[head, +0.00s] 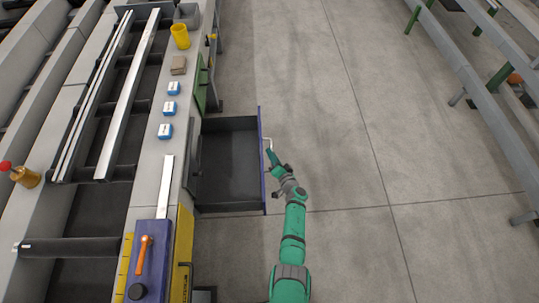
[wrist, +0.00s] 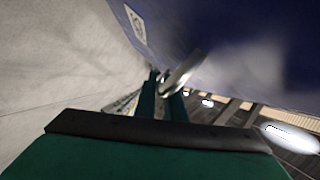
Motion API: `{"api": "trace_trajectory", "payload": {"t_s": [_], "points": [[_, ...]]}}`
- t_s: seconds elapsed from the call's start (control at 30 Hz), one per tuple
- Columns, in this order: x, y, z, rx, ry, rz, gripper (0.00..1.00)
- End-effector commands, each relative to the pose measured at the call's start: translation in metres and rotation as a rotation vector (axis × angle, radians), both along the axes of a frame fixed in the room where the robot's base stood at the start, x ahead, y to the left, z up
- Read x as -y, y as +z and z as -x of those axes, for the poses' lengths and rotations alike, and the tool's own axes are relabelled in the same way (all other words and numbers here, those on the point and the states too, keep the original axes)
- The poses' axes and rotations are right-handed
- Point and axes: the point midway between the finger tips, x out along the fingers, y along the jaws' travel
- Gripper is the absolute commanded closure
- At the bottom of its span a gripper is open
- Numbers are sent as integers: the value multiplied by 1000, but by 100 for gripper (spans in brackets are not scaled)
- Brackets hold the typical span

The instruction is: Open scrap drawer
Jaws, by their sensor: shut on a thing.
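The scrap drawer (head: 230,165) is pulled well out from the side of the runout table (head: 147,195), and its dark inside looks empty. Its blue front panel (head: 262,160) carries a pale bar handle (head: 268,145) on the outer face. My gripper (head: 270,151) is at this handle, to the right of the panel. In the wrist view the fingers of my gripper (wrist: 160,100) are shut on the shiny handle (wrist: 183,72), close beside the blue panel (wrist: 240,45). The fingertips are partly hidden and blurred.
Several small blue-and-white boxes (head: 170,108), a brown block (head: 178,65) and a yellow cup (head: 180,37) stand on the table top. An orange lever (head: 144,255) is on the blue housing at the front. The floor (head: 340,130) right of the drawer is clear.

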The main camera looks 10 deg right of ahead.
Motion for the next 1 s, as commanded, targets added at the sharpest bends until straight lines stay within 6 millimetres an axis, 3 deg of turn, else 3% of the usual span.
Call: {"api": "trace_trajectory", "payload": {"t_s": [0.2,0.63,0.67,0.7,1.0], "points": [[10,-2,1,-4,11,3,100],[11,-2,1,-3,14,2,100],[11,-2,1,-3,14,2,84],[11,-2,1,-3,14,2,74],[12,0,1,0,13,1,72]]}}
